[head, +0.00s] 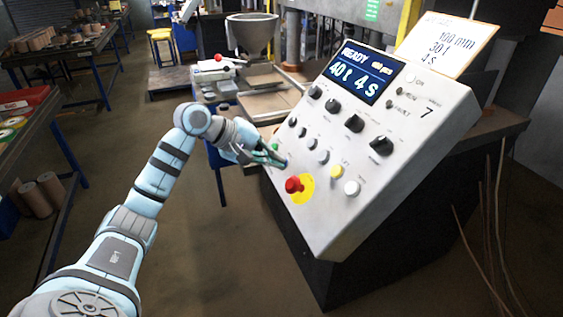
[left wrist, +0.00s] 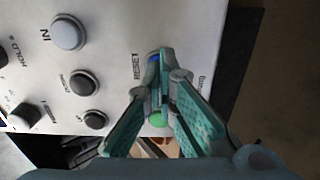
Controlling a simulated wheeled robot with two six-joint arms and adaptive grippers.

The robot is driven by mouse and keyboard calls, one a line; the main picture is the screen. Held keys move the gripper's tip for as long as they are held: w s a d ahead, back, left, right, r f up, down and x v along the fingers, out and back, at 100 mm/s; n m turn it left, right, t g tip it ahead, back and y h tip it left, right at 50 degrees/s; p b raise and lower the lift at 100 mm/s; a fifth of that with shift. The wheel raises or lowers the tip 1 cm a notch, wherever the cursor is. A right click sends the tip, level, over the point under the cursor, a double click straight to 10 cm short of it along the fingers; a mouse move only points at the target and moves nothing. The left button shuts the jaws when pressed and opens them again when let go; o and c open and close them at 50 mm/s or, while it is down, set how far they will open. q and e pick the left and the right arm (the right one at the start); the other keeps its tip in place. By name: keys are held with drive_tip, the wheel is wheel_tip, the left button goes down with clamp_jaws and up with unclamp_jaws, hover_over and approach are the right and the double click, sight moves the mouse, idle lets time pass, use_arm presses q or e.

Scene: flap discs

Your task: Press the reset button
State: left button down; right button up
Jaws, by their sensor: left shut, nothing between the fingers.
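The grey sloped control panel (head: 328,205) stands at the right in the head view. In the left wrist view the label RESET stands beside a small blue button (left wrist: 153,57), which is partly hidden by my fingertips. My left gripper (head: 282,163) is shut and empty, its fingertips at the panel's left side. In the left wrist view its tips (left wrist: 166,56) overlap the blue button's edge. I cannot tell whether they touch it. A green button (left wrist: 157,120) shows between the fingers. My right gripper is not in view.
A red mushroom button (head: 293,185) on a yellow disc sits just below my fingertips, with yellow (head: 335,172) and white (head: 352,188) buttons to its right. The display (head: 358,73) reads READY. Black knobs (head: 354,123) line the panel above.

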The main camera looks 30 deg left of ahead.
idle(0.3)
use_arm(q)
drive_tip(key=b+v, duration=0.1)
drive_tip(key=v, duration=0.6)
drive_tip(key=shift+s+r+b, duration=0.25)
drive_tip(key=shift+s+b, duration=0.05)
drive_tip(key=shift+b, duration=0.1)
drive_tip(key=shift+a, duration=0.15)
